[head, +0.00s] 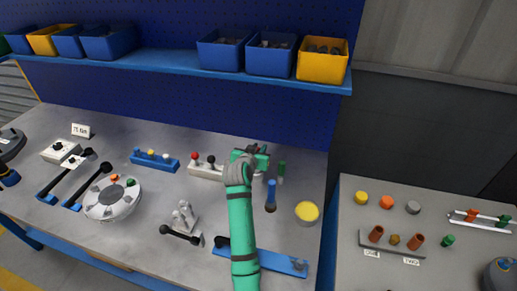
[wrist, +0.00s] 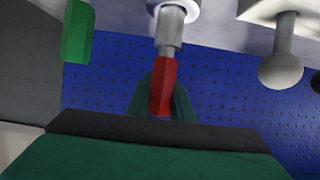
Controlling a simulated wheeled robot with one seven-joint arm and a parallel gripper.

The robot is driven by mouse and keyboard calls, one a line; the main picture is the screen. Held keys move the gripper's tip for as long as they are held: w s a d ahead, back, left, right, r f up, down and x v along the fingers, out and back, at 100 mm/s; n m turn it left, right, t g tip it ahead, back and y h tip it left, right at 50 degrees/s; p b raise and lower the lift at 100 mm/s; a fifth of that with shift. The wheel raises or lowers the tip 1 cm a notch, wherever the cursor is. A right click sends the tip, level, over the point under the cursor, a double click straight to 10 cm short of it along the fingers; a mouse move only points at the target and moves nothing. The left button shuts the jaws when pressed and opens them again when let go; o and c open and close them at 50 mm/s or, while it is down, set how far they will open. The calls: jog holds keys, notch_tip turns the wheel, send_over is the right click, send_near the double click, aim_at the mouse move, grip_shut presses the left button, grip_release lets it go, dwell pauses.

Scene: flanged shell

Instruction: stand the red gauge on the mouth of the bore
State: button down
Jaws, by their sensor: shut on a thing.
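The red gauge has a red grip (wrist: 162,82) and a stepped grey metal end (wrist: 169,28), both in the wrist view. The gauge's grey end points to the bench surface, at the top of the wrist view. That end overlaps a pale ring with a dark inside (wrist: 190,8), which looks like the mouth of the bore and is cut off by the picture's edge. I cannot tell whether the end touches it or is inside it.
A green piece (head: 281,170) stands close beside my gripper; it also shows in the wrist view (wrist: 77,30). A blue piece (head: 271,195) and a yellow-topped round part (head: 307,212) are nearby. A knobbed lever block (head: 206,171) is left. A shelf (head: 180,62) with bins hangs behind.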

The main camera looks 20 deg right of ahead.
jog(key=shift+a, duration=0.1)
jog(key=c, duration=1.6)
grip_release()
jog(key=shift+o, duration=0.2)
jog(key=shift+s+a+r, duration=0.25)
jog(key=shift+s+a, duration=0.05)
jog(key=shift+s, duration=0.15)
jog(key=v, duration=1)
jog(key=shift+s+a+r, duration=0.15)
jog(key=shift+s+a, duration=0.05)
jog(key=shift+s, duration=0.1)
jog(key=shift+a, duration=0.1)
